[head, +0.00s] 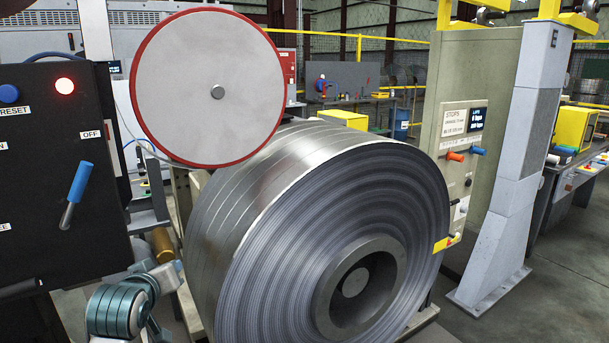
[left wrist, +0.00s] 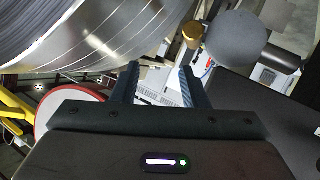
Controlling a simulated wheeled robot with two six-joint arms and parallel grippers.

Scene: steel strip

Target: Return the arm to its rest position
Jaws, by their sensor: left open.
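My left gripper (left wrist: 158,76) is open in the left wrist view, with nothing between its two dark fingers. In the head view my left arm (head: 125,303) shows at the bottom left, between the black control panel (head: 75,230) and the coil; I cannot make out its gripper's fingers there. The big steel strip coil (head: 225,225) fills the middle of the head view. It also shows at the top left of the left wrist view (left wrist: 100,35), apart from the fingers in the picture. My right gripper is not in view.
A red-rimmed white disc (head: 208,90) stands above the coil. The panel carries a blue-handled lever (head: 76,188) and a lit red lamp (head: 65,86). A beige cabinet (head: 485,80) and a grey post (head: 520,150) stand at the right. Open floor (head: 550,310) lies at the lower right.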

